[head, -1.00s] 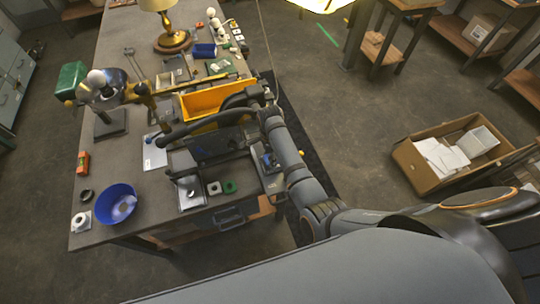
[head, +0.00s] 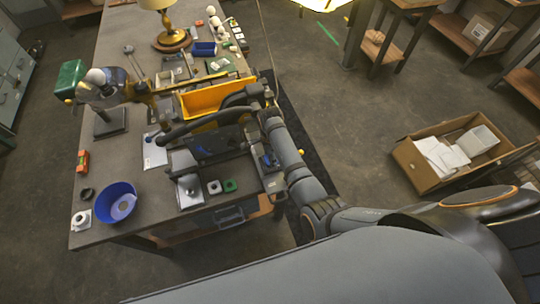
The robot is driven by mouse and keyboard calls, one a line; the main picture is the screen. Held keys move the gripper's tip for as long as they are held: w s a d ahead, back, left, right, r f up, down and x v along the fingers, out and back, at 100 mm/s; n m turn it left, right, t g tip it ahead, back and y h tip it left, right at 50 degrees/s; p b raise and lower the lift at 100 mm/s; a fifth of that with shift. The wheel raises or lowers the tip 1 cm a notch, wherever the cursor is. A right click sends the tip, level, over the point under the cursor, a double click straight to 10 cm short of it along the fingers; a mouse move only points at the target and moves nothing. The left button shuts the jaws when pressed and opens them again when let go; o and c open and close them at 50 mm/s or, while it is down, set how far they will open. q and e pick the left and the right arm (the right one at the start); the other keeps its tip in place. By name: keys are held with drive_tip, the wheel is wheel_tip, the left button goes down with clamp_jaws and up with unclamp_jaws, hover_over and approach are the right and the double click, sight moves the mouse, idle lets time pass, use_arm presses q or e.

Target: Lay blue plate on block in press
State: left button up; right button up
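A dark press-like assembly (head: 222,150) stands near the front edge of the workbench. A small blue patch (head: 201,151) shows in it; I cannot tell whether this is the blue plate. The block is not clearly visible. My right arm comes in from the right and reaches over the assembly. Its gripper is around the dark parts beside the yellow bin (head: 203,100), but its fingers cannot be told apart from them. My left gripper is not in view.
A blue bowl (head: 116,203) stands at the bench's front left corner. A silver square plate (head: 188,191), a white-grey piece (head: 214,187) and a green piece (head: 230,185) sit at the front. A brass lamp (head: 170,36) stands at the back.

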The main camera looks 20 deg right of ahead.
drive_tip(key=shift+w, duration=0.1)
drive_tip(key=o, duration=1.2)
